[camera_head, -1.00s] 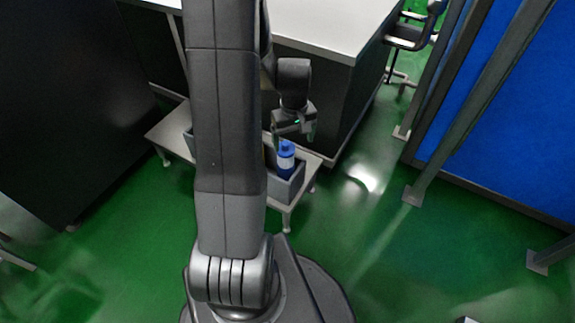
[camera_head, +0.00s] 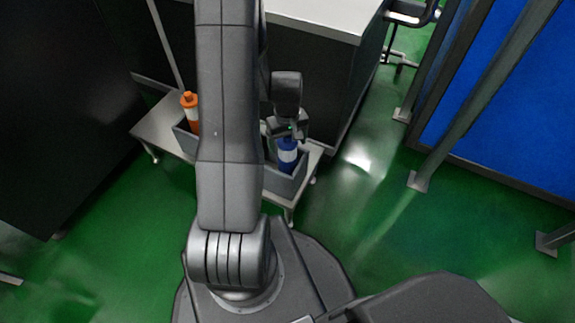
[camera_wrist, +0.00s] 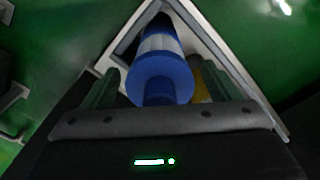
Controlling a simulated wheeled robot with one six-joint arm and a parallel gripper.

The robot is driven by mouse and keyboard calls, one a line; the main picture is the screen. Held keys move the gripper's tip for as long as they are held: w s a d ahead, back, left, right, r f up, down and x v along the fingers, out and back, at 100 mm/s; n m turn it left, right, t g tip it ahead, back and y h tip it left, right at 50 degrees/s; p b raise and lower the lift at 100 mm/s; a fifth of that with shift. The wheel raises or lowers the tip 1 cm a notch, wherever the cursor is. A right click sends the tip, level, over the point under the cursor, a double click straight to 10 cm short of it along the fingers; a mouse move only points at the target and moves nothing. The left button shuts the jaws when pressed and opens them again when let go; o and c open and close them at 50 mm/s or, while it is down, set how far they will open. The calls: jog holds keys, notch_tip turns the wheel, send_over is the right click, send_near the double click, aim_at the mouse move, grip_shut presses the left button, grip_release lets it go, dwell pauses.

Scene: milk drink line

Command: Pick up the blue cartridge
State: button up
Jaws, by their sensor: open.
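The blue cartridge (camera_head: 287,155), blue with a white band, stands upright in a grey box (camera_head: 283,186) on a low stand. My gripper (camera_head: 287,133) is right above its top in the head view. In the wrist view the blue cartridge (camera_wrist: 160,75) lies between the two fingers of my gripper (camera_wrist: 150,88), which are spread apart. I cannot tell whether the fingers touch it.
An orange and white cartridge (camera_head: 190,110) stands at the left of the low stand (camera_head: 160,125). A white-topped counter (camera_head: 320,15) rises behind the stand. Green floor is open to the right, before the metal posts (camera_head: 460,110) and blue panel.

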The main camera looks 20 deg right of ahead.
jog(key=c, duration=1.2)
jog(key=shift+r, duration=0.1)
jog(key=shift+c, duration=0.2)
